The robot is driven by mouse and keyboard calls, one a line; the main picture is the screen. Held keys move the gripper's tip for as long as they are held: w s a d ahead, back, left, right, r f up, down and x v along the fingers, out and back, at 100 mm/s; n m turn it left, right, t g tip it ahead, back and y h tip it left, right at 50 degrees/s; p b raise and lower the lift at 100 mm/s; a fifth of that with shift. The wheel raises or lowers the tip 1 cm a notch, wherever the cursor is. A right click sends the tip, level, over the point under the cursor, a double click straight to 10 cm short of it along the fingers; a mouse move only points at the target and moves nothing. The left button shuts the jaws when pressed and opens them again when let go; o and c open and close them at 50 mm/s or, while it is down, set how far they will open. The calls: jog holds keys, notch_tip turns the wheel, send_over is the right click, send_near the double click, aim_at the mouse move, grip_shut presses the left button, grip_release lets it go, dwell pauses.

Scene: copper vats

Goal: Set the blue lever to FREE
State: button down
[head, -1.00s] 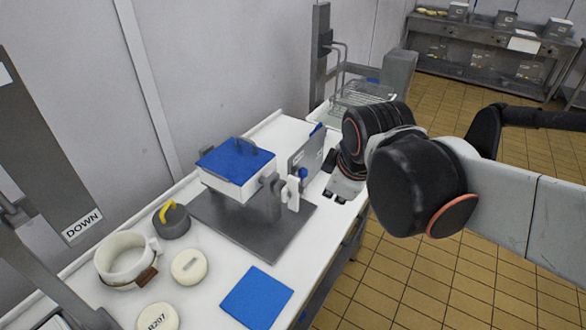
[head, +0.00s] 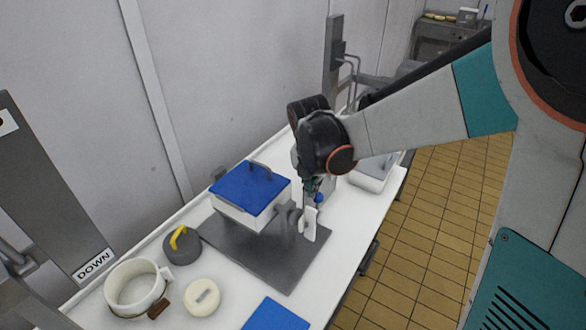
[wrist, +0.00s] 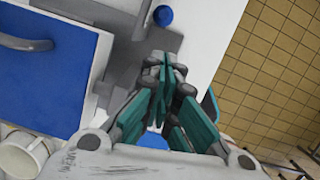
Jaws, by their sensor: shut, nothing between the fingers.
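A blue ball-shaped knob (head: 319,197) shows beside the fixture, just right of my gripper; it also shows in the wrist view (wrist: 163,15), beyond the fingertips. I cannot tell for sure that it is the blue lever's end, and no FREE marking is readable. My gripper (head: 307,191) is shut and empty, pointing down above the white plate (head: 312,224) on the fixture's side. In the wrist view its fingers (wrist: 161,72) are together, with a patch of blue behind them that I cannot identify. The grey labelled box behind is mostly hidden by my arm.
A white box with a blue lid (head: 253,188) sits on the fixture above a grey base plate (head: 270,264). A yellow-handled weight (head: 182,248), a cream mug (head: 133,290), a round cream disc (head: 202,297) and a blue mat (head: 275,315) are nearer. The counter's right front is clear.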

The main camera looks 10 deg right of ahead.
aim_at(318, 202)
jog(key=shift+w+f+n, duration=0.25)
jog(key=shift+w+n, duration=0.05)
jog(key=shift+n, duration=0.1)
jog(key=b+x, duration=0.2)
jog(key=x, duration=0.8)
jog(key=shift+b, duration=0.35)
